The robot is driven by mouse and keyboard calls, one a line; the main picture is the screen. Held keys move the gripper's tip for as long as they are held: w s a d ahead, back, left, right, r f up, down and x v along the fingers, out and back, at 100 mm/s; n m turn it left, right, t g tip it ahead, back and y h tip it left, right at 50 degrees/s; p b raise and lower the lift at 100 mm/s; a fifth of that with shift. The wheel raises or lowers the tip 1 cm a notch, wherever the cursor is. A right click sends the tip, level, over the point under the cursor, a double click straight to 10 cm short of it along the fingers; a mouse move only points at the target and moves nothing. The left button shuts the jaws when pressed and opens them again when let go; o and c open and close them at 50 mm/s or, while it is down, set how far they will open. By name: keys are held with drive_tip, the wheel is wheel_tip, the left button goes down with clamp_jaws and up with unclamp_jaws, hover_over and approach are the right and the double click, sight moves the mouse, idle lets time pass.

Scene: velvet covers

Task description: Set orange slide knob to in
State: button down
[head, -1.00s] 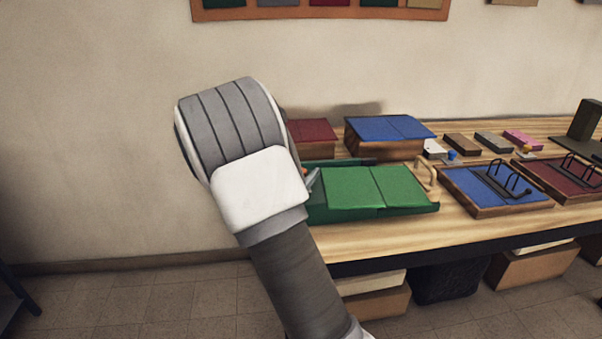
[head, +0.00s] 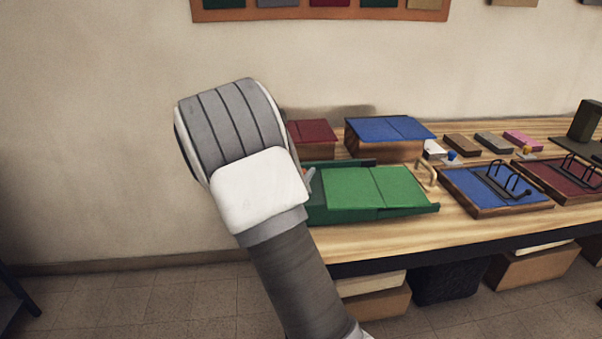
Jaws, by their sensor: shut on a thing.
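The green slide unit (head: 400,211) lies on the table, with two bright green panels (head: 372,187) on top. My gripper (head: 311,178) is at its left end, mostly hidden behind my own wrist; only a grey finger sliver shows. The orange slide knob is hidden behind my wrist and gripper now; a bit of orange showed beside the finger a second ago. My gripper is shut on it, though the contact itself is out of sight.
A tan handle (head: 427,172) stands at the unit's right end. Behind are a red-topped box (head: 311,131) and a blue-topped box (head: 390,130). A blue tray with a black rack (head: 503,183) is at right. Bare wood (head: 400,236) runs along the front.

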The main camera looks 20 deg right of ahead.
idle(0.8)
drive_tip(key=d, duration=0.2)
drive_tip(key=s+d+b, duration=0.1)
drive_tip(key=d, duration=0.1)
drive_tip(key=shift+s+d, duration=0.1)
drive_tip(key=shift+c, duration=2.2)
unclamp_jaws()
drive_tip(key=p+v, duration=0.2)
drive_tip(key=v, duration=1.5)
drive_tip(key=shift+p, duration=0.35)
drive_tip(key=shift+s, duration=0.15)
